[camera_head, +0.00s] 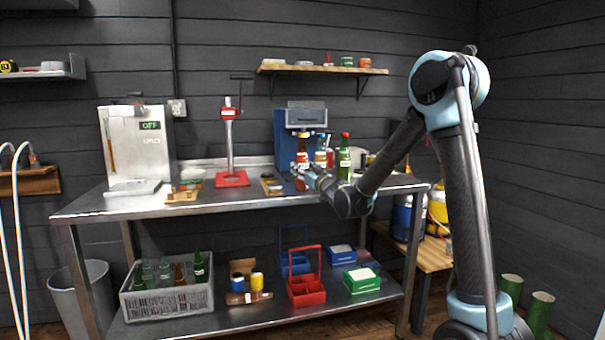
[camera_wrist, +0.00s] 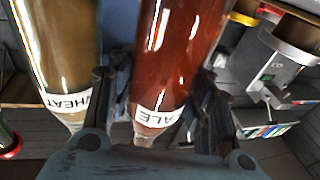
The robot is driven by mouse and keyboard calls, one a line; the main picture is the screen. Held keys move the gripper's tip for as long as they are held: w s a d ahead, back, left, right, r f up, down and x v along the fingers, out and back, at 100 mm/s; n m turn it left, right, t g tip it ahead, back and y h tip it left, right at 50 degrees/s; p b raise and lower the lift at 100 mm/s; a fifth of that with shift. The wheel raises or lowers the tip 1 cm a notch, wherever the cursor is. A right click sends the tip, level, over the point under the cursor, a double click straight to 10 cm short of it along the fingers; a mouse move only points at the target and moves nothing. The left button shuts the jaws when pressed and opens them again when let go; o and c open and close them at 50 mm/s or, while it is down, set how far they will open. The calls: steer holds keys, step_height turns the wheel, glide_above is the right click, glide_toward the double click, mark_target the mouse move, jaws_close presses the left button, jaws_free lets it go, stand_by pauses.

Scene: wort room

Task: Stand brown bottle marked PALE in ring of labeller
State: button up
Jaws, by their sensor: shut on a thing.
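My gripper (camera_head: 309,178) reaches over the bench from the right, in front of the blue labeller (camera_head: 285,140). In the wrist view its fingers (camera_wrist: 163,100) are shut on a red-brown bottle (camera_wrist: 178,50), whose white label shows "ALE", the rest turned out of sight. In the head view this brown bottle (camera_head: 302,158) appears upright in front of the labeller. I cannot tell whether its base touches the ring, which is hidden. A lighter bottle marked WHEAT (camera_wrist: 62,45) is close on the left in the wrist view, apart from the held one.
A green bottle with a red cap (camera_head: 344,160) and another brown bottle (camera_head: 320,156) stand close to my gripper. A red stand (camera_head: 231,178) and a white machine (camera_head: 135,150) are farther left on the metal bench (camera_head: 100,208). A grey crate (camera_head: 165,302) stands below.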

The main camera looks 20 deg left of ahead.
steer(key=shift+f, duration=0.15)
steer(key=o, duration=1.2)
steer(key=shift+o, duration=0.2)
steer(key=v, duration=1.2)
